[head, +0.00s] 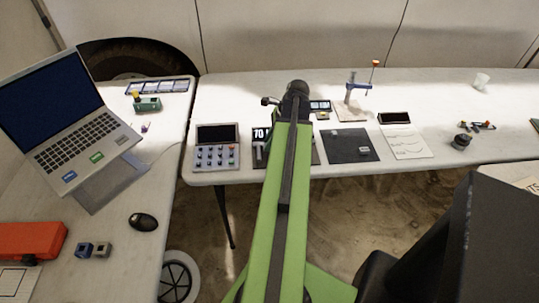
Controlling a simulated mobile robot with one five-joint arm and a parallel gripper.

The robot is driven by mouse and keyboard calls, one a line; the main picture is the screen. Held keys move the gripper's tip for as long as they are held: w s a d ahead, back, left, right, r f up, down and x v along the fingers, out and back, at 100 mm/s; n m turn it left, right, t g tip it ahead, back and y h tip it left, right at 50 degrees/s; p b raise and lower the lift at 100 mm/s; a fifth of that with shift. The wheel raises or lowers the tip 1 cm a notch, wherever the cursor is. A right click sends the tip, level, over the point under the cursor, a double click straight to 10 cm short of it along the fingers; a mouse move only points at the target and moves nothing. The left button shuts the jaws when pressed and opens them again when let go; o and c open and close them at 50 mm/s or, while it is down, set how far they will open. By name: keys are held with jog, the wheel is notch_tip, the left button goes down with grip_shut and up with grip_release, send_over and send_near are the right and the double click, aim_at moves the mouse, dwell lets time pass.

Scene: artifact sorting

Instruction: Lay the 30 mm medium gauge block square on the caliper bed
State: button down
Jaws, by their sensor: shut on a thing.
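My green arm (288,190) reaches forward over the far table to a dark joint (296,89). The arm's end hides my gripper's jaws and anything between them. A small dark part sticks out left of that joint, too small to identify. A display reading 70 (260,133) stands left of the arm, with a small grey upright piece (259,153) in front of it. A dark mat lies under the arm there; I cannot tell whether it carries the caliper bed. A small grey block (364,151) lies on the square dark mat (343,148) to the right.
A button panel (216,146) stands left of the display. A blue stand with an orange knob (358,87), a white sheet (405,142) and a dark round object (461,141) are to the right. A laptop (68,127) and a mouse (143,221) occupy the left table.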

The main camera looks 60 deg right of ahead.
jog(key=shift+w+f+b, duration=0.1)
jog(key=shift+f+b, duration=2)
jog(key=shift+f, duration=0.15)
jog(key=shift+r, duration=0.2)
jog(key=shift+f, duration=0.1)
jog(key=c, duration=1.7)
grip_release()
jog(key=shift+f, duration=0.1)
jog(key=o, duration=0.4)
jog(key=shift+o, duration=0.2)
jog(key=shift+r+p, duration=0.45)
jog(key=p+v, duration=1)
jog(key=v, duration=0.1)
jog(key=shift+r+p, duration=0.25)
jog(key=shift+p, duration=0.05)
